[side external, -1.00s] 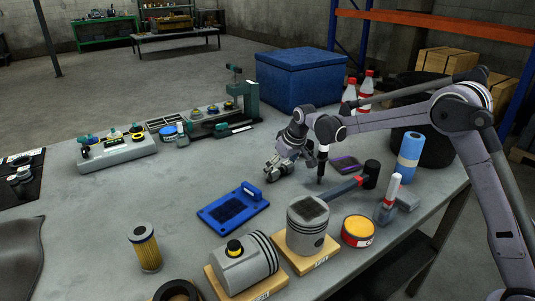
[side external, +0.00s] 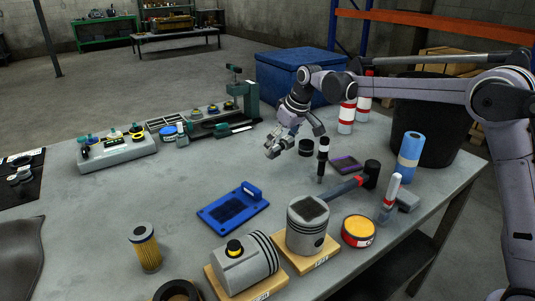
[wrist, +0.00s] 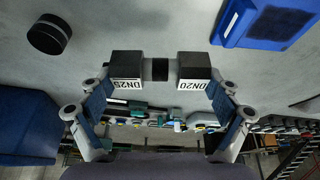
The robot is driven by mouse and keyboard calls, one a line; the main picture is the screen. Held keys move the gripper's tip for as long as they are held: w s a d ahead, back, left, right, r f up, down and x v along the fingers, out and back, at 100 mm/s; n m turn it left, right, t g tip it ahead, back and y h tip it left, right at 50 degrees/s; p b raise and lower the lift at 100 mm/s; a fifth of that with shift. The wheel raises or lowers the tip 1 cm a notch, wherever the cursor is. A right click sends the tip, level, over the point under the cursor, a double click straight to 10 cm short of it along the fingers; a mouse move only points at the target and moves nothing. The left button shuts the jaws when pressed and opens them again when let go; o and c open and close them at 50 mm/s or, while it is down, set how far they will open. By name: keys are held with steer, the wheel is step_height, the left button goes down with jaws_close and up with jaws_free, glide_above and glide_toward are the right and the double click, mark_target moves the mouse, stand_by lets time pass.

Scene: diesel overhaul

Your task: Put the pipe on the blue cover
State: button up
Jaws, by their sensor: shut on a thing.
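Pistons on wooden boards (side external: 306,225), a hammer (side external: 345,188) and a yellow filter (side external: 145,248) stand nearer the front. Bare table lies left of the cover.

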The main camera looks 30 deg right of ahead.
steer(key=s+a+r+n+g+y, duration=0.1)
steer(key=s+a+r+n+y, duration=0.1)
steer(key=s+a+n, duration=0.6)
steer(key=m, duration=0.2)
glide_above(233, 213)
steer(key=s+d, duration=0.1)
steer(key=d, duration=0.1)
steer(key=f, duration=0.7)
steer(key=shift+a, duration=0.2)
steer(key=shift+a+f, duration=0.1)
steer(key=shift+a, duration=0.1)
steer(key=shift+f, duration=2)
steer(key=shift+f, duration=0.1)
steer(key=o, duration=1.1)
